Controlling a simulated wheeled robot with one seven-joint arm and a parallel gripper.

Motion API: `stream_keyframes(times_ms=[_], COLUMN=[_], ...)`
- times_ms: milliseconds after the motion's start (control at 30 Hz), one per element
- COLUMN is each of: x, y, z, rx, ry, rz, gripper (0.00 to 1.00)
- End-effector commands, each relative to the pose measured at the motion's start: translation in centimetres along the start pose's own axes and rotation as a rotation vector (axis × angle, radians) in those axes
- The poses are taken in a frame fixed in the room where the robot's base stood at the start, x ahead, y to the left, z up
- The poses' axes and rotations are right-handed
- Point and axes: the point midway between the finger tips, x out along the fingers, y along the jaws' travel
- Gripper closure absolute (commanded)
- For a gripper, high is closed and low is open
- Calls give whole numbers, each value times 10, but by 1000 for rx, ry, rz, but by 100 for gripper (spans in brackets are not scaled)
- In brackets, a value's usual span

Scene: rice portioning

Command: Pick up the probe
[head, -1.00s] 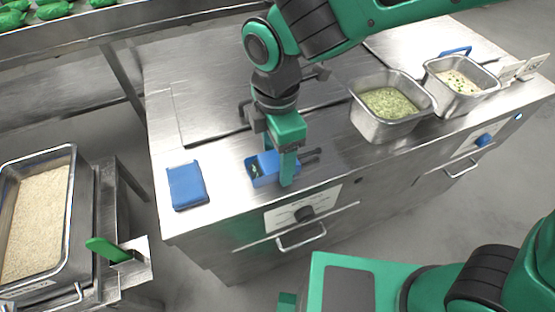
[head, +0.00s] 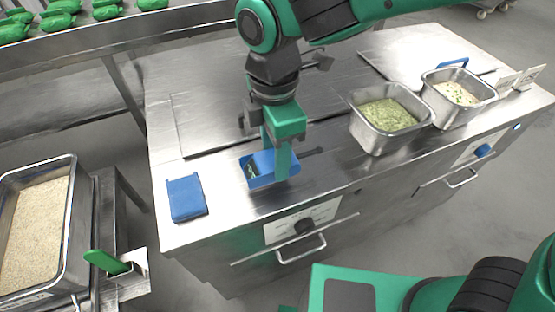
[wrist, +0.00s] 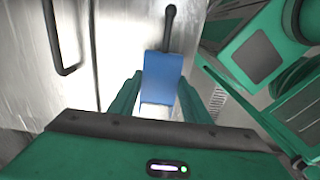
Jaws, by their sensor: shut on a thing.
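The probe appears to be the blue boxy device (head: 257,171) with a dark rod sticking out to the right, over the front part of the steel counter. In the wrist view, its blue body (wrist: 163,75) lies between my fingers, with the dark rod pointing away. My gripper (head: 281,174) points down and is shut on the blue body. The near finger hides part of it in the head view. The device looks slightly raised off the counter, but the gap is hard to see.
Two steel pans of food, a green one (head: 378,134) and a pale one (head: 455,105), stand at the right. A rice tray (head: 72,205) and a green-handled tool (head: 105,262) are at the far left.

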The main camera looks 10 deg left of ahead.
Motion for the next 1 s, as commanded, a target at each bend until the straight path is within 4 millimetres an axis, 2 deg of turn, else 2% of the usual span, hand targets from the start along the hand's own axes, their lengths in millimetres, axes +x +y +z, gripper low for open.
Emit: stream_keyframes(times_ms=[33, 200, 500, 700, 1000], x=[-6, -29, -57, -70, -96], y=[-7, -27, -52, -57, -58], z=[-12, -45, -85, -94, -95], rx=[-10, -9, -8, -5, -3], ry=[2, 2, 1, 1, 1], rz=[2, 1, -1, -1, -1], gripper=[79, 79, 79, 79, 79])
